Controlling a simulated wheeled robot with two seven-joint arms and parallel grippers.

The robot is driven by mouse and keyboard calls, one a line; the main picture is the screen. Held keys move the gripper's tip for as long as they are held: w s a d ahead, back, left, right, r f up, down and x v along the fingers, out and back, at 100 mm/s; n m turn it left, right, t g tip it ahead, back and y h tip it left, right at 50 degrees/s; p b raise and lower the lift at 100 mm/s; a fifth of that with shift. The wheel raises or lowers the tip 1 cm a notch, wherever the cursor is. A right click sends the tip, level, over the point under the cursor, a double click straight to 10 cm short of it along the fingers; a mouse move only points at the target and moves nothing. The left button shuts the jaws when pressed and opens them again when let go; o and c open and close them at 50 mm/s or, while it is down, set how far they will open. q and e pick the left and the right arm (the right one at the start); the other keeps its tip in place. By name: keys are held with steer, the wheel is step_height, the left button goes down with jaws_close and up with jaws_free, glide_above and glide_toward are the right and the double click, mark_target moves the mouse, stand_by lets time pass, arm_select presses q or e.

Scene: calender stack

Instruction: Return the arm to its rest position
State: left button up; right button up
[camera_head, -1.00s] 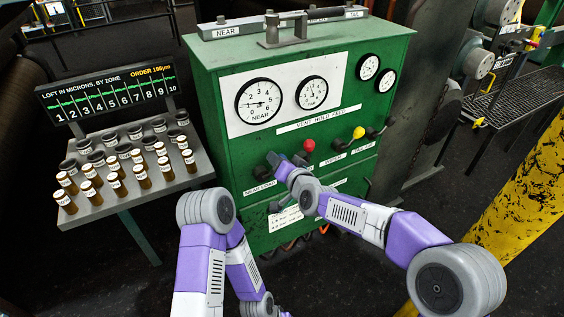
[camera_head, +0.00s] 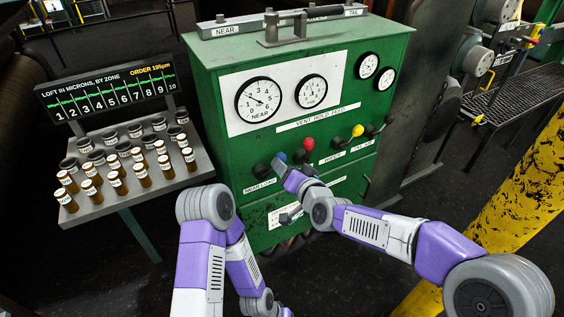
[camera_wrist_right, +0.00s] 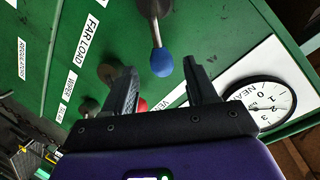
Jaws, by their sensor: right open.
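My right arm (camera_head: 375,232) reaches in from the right to the front of the green cabinet (camera_head: 220,110). Its gripper end (camera_head: 279,167) is by the row of levers, just below a blue knob (camera_head: 282,157), with the fingers hard to make out there. In the right wrist view my right gripper (camera_wrist_right: 160,68) is open, its two dark fingers apart and nothing gripped. The blue knob (camera_wrist_right: 162,62) shows between the fingertips in that picture, with no clear contact. My left arm (camera_head: 205,235) is folded low at centre left; its gripper is out of view.
A red knob (camera_head: 308,144) and a yellow knob (camera_head: 358,131) stand right of the blue one. The NEAR gauge (camera_head: 258,100) is above. Left is a rack (camera_head: 150,213) with several small bottles. A yellow post (camera_head: 520,200) stands at right, close to my right arm.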

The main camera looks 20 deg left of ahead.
steer(key=shift+v, duration=1)
steer(key=s+d+f+m+g+h+p, duration=0.1)
steer(key=s+d+f+g+h+p, duration=0.15)
steer(key=d+f, duration=0.8)
steer(key=s+d+f+m+g+h+p, duration=0.15)
steer(key=s+d+f+h, duration=0.35)
steer(key=f, duration=1)
steer(key=s+d+f+g, duration=0.2)
steer(key=s+d+f, duration=0.1)
steer(key=s, duration=0.2)
steer(key=s+d+f+g+p, duration=0.1)
steer(key=s+d+f+g, duration=0.1)
steer(key=s, duration=0.4)
steer(key=s+d+f+g+p, duration=0.1)
steer(key=s+d+f+g, duration=0.1)
steer(key=s+d+f, duration=0.2)
steer(key=shift+s+d+f+m+y, duration=0.3)
steer(key=shift+s+d+m+y, duration=0.15)
steer(key=shift+s+d, duration=0.6)
